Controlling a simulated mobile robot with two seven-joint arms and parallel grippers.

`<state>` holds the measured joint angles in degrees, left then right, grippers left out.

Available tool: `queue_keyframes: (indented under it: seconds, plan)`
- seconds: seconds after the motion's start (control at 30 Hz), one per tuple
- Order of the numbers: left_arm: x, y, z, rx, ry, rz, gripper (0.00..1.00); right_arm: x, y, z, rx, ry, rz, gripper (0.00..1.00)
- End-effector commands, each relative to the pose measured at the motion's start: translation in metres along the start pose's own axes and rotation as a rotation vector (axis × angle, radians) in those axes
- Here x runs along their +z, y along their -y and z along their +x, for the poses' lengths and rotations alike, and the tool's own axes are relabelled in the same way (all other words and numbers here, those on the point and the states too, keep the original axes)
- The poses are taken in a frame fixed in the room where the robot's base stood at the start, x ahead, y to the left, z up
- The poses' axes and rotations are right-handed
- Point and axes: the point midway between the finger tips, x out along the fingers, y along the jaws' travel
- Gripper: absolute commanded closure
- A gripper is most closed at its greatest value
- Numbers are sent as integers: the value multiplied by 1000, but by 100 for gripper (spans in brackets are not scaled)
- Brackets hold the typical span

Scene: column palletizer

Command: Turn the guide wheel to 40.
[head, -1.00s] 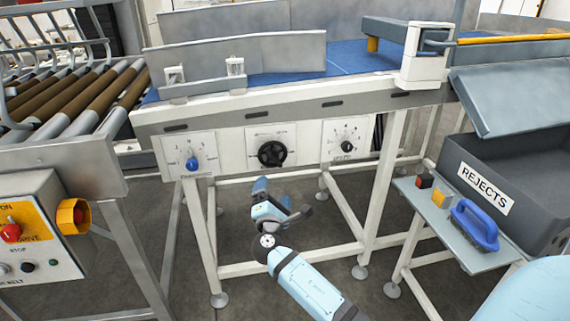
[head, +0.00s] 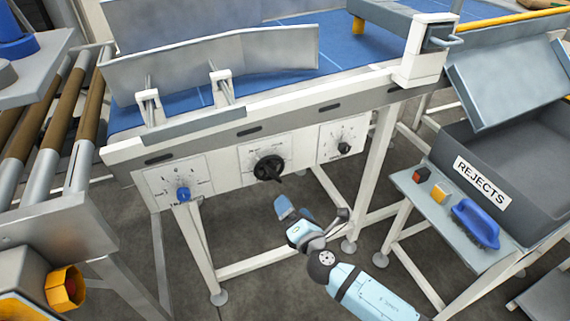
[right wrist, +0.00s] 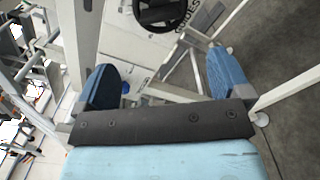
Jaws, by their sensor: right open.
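The guide wheel (head: 268,168) is a black round hand wheel on the middle white dial panel, on the front of the conveyor frame. The scale numbers are too small to read in the head view. The wheel also shows at the top of the right wrist view (right wrist: 160,10), with the word GUIDES partly visible on its panel. My right gripper (head: 287,210) is below and a little right of the wheel, apart from it. In the right wrist view my right gripper (right wrist: 160,80) has two blue fingers spread wide with nothing between them. My left gripper is out of view.
A dial with a blue knob (head: 183,194) sits left of the wheel and one with a black knob (head: 344,148) sits right. A shelf (head: 420,198) with a blue-handled brush (head: 476,222) and the REJECTS bin (head: 530,165) stand at right. Rollers (head: 50,130) lie at left.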

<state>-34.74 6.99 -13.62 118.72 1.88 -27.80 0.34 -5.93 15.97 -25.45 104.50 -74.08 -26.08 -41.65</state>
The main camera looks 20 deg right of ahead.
Motion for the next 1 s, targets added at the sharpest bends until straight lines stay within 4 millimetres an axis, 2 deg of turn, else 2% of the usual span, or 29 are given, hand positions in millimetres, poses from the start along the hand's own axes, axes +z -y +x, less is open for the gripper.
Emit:
queue_keyframes:
  seconds: [0.17, 0.6, 0.8, 1.0]
  plan:
    - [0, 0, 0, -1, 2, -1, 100, 0, -1, 20, 2, 1, 0, 4]
    - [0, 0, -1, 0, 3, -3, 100, 0, -1, 110, 1, 2, 0, 4]
    - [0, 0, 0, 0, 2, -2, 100, 0, 0, 132, 1, 1, 0, 4]
    - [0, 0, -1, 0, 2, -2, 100, 0, 0, 137, 0, 0, 1, 4]
